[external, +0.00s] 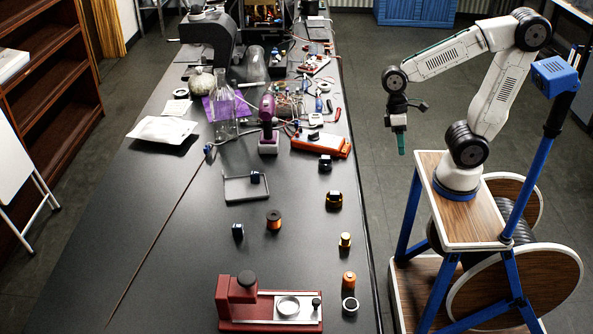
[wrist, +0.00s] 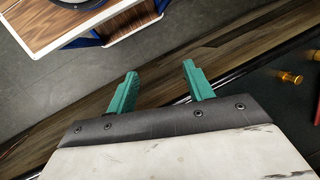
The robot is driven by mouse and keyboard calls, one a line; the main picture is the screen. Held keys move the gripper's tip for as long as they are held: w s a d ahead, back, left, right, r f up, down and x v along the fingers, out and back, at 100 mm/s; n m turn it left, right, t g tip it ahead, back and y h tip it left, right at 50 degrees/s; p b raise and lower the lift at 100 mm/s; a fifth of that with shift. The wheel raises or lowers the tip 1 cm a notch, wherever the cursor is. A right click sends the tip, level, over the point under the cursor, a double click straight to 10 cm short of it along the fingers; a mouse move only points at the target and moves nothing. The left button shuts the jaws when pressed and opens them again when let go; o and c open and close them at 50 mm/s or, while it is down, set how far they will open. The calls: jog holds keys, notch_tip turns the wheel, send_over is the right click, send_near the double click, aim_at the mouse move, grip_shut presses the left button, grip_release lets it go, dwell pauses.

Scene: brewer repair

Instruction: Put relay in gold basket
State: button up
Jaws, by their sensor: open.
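My gripper (external: 401,140) hangs over the floor right of the long black table, with its green fingers pointing down. In the wrist view my gripper (wrist: 160,80) has its two green fingers apart, with nothing between them. I cannot tell for certain which small part is the relay. Candidates are a small dark block (external: 325,163) near the table's right edge and a dark blue-black piece (external: 238,232) further left. No clear gold basket shows. A black-and-gold part (external: 333,200) and a small gold part (external: 345,241) stand near the right edge.
A red brewer-like device (external: 250,300) stands at the table's near end. A copper spool (external: 273,220), a grey frame (external: 247,198) and an orange tool (external: 322,145) lie on the table (external: 170,270). Glassware and wires crowd the far part. The near left is clear.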

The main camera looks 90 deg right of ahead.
jog(key=s+d+r+n+t+h, duration=0.2)
jog(key=s+d+r+t, duration=0.1)
jog(key=s, duration=0.3)
jog(key=shift+d+r+t+h, duration=0.3)
jog(key=shift+d+r+h, duration=0.1)
jog(key=shift+d+r, duration=0.35)
